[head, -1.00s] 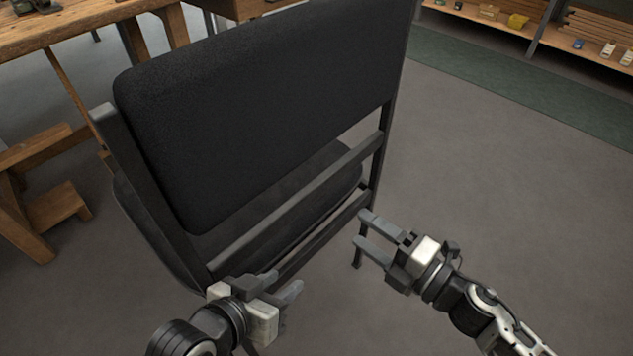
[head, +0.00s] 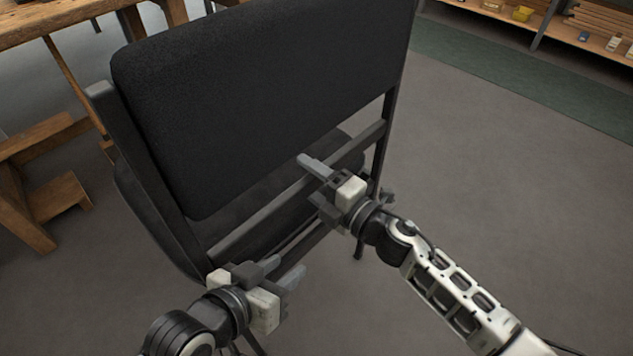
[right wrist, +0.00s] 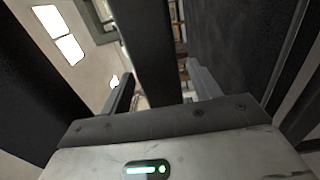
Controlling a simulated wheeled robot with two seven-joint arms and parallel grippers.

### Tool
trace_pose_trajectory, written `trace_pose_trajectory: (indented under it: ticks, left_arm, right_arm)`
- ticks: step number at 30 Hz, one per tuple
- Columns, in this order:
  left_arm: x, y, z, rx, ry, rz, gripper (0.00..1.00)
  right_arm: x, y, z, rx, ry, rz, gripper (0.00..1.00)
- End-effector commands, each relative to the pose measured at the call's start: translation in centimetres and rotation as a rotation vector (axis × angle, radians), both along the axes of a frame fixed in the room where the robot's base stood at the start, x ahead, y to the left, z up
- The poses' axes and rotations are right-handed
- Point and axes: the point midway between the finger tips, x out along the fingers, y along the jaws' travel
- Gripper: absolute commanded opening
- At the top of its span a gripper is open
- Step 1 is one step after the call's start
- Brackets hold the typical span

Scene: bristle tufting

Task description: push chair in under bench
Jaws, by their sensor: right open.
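The chair is black, with a padded backrest (head: 260,100) facing me and crossbars low on the back, in the head view. The wooden bench (head: 60,22) is beyond it at upper left. My right gripper (head: 311,182) is open at the back crossbar, near the right upright. In the right wrist view a dark bar (right wrist: 150,45) runs between its two fingers; contact cannot be told. My left gripper (head: 280,268) is low at the chair's left rear, near the lower end of the crossbar. Its fingers overlap in view, so its jaw state is unclear.
A wooden trestle leg and foot (head: 45,205) stand on the floor left of the chair. Shelves with small goods (head: 560,30) stand at the far upper right, with a green floor strip (head: 520,75) before them. The grey floor right of the chair is clear.

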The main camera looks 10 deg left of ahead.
Motion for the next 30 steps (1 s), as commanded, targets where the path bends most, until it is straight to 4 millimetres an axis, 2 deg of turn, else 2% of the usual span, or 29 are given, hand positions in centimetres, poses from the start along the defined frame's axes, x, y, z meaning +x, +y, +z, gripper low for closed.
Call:
trace_pose_trajectory:
  ticks: [1,6,7,8,30]
  left_arm:
    - [-0.01,-0.01,0.04,0.000,0.000,-0.001,0.36]
    - [-0.04,-0.01,0.00,0.001,0.001,-0.002,0.36]
    - [-0.05,-0.01,-0.01,0.001,0.001,-0.002,0.36]
    - [-0.05,-0.01,-0.01,0.001,0.001,-0.002,0.36]
    - [-0.15,0.02,-0.92,0.005,0.013,-0.002,0.36]
  right_arm:
    - [-0.01,-0.02,0.00,0.000,0.000,0.000,0.59]
    - [-0.02,-0.02,0.02,0.001,-0.001,0.000,0.12]
    - [-0.02,-0.02,0.04,0.001,-0.001,0.000,0.03]
    - [-0.02,-0.02,0.05,0.001,-0.001,0.000,0.00]
    - [-0.06,-0.01,-0.46,-0.001,-0.001,0.001,0.00]
